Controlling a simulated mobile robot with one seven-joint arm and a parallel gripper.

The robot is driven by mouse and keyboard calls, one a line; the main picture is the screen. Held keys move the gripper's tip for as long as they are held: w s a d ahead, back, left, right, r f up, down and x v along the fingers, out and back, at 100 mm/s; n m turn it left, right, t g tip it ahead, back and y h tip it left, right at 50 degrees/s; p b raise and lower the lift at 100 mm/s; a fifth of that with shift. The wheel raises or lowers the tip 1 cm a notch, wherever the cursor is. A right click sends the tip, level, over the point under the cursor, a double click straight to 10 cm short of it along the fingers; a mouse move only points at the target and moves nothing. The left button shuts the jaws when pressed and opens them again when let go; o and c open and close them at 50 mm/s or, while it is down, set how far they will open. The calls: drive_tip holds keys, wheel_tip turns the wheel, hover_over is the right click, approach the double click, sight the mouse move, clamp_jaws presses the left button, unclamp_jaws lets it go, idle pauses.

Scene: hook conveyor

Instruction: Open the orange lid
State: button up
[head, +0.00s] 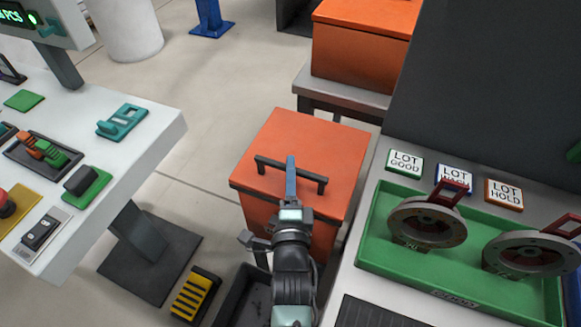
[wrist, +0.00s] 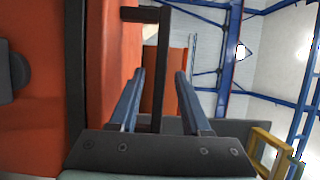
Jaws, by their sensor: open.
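The orange lid (head: 318,145) tops an orange box in the middle of the head view and lies flat and shut. A dark bar handle (head: 268,164) runs across it on two short posts. My gripper (head: 291,160) reaches over the lid at the handle's middle. In the wrist view the lid (wrist: 105,50) is an orange face at left. There my gripper (wrist: 160,76) is open, its two blue fingers on either side of the handle bar (wrist: 164,50). A gap shows between bar and fingers. The finger depth around the bar is hard to judge.
A second orange box (head: 362,48) stands on a grey stand behind. At right a green tray (head: 375,237) holds two round wheel-like parts beside lot signs. A white control desk (head: 150,135) is at left. A yellow-striped pedal (head: 195,294) and dark bin (head: 240,300) lie in front.

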drive_tip(key=shift+w, duration=0.8)
clamp_jaws()
idle(1.0)
